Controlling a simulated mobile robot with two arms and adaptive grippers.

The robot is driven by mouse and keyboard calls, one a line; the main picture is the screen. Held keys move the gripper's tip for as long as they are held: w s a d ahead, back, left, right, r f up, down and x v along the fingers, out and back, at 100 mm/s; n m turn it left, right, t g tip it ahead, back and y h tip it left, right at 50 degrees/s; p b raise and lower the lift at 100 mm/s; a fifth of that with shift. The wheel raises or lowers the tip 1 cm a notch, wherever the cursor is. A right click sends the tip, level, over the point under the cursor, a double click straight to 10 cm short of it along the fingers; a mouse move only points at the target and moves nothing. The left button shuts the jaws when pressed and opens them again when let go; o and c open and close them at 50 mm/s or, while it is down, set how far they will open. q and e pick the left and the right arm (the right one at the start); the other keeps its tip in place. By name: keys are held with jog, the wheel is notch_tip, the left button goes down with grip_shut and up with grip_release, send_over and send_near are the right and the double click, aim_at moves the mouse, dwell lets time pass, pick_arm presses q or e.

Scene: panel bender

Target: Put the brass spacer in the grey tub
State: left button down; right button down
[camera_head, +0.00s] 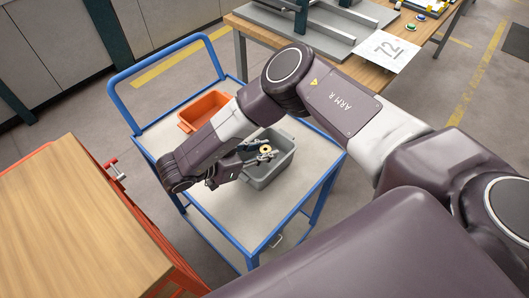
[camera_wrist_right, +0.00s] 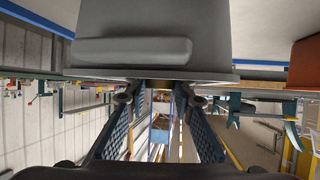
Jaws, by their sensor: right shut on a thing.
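The brass spacer (camera_head: 266,150) is a small yellow ring in the head view. My right gripper (camera_head: 262,154) is shut on it and holds it over the grey tub (camera_head: 283,170). The tub stands on the blue cart, and part of it is hidden by my gripper and arm. In the wrist view the two fingers of the right gripper (camera_wrist_right: 157,92) point toward the tub's grey wall (camera_wrist_right: 140,28). The spacer cannot be made out clearly there. My left gripper is not in view.
An orange tub (camera_head: 190,122) stands on the same blue cart (camera_head: 222,217), behind my arm. The cart top is clear in front. A wooden bench (camera_head: 68,225) with a red clamp is at the left. Another wooden table (camera_head: 258,33) is at the back.

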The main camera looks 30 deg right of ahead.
jog(key=shift+f, duration=0.75)
jog(key=shift+f+b, duration=0.6)
jog(key=shift+b, duration=0.05)
jog(key=c, duration=1.9)
grip_release()
jog(key=shift+c, duration=0.2)
jog(key=shift+r+p, duration=0.5)
jog(key=shift+p, duration=0.05)
jog(key=b+v, duration=0.1)
jog(key=v, duration=1.1)
jog(key=shift+r, duration=0.1)
